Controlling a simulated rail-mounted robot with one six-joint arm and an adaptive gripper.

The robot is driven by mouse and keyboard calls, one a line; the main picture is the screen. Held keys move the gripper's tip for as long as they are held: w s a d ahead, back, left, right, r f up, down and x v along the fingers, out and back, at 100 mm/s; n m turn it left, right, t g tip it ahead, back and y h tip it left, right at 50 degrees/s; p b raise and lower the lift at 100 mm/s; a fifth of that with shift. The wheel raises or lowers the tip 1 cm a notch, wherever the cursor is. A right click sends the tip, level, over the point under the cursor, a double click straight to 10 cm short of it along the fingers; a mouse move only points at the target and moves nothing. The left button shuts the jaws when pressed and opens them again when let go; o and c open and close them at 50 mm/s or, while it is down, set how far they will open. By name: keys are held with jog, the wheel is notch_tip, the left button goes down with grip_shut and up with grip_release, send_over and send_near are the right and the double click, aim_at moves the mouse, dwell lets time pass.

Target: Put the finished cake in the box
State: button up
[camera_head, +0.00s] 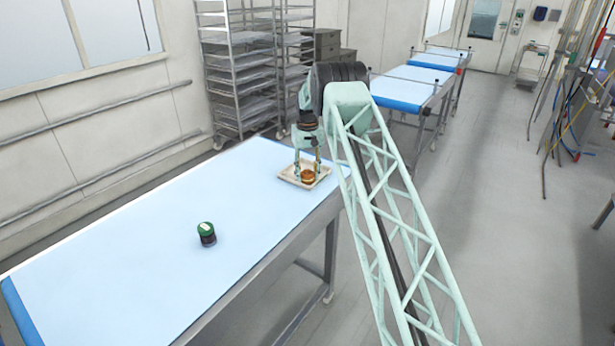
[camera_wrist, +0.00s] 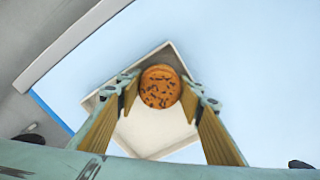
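A round orange-brown cake (camera_wrist: 160,86) with dark specks on top is between the fingers of my gripper (camera_wrist: 160,95). The two finger pads close on it from both sides with no clear gap. In the head view the cake (camera_head: 307,176) shows within the outline of a shallow, open, pale box (camera_head: 290,178) at the far end of the blue-topped table. In the wrist view the box (camera_wrist: 148,140) lies beneath the gripper, with the cake over its upper part. I cannot tell if the cake touches the box floor.
A dark round piece with a green top (camera_head: 206,233) stands alone on the blue table (camera_head: 120,262), nearer the camera. The rest of the tabletop is clear. Tray racks (camera_head: 240,80) stand behind the table, and another blue table (camera_head: 405,92) is farther back.

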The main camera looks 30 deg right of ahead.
jog(key=shift+f, duration=0.15)
jog(key=o, duration=0.3)
jog(key=shift+o, duration=0.2)
notch_tip(320, 180, up, 11)
jog(key=shift+r+b, duration=0.15)
jog(key=shift+b, duration=0.5)
jog(key=shift+r, duration=0.5)
jog(key=shift+r, duration=0.1)
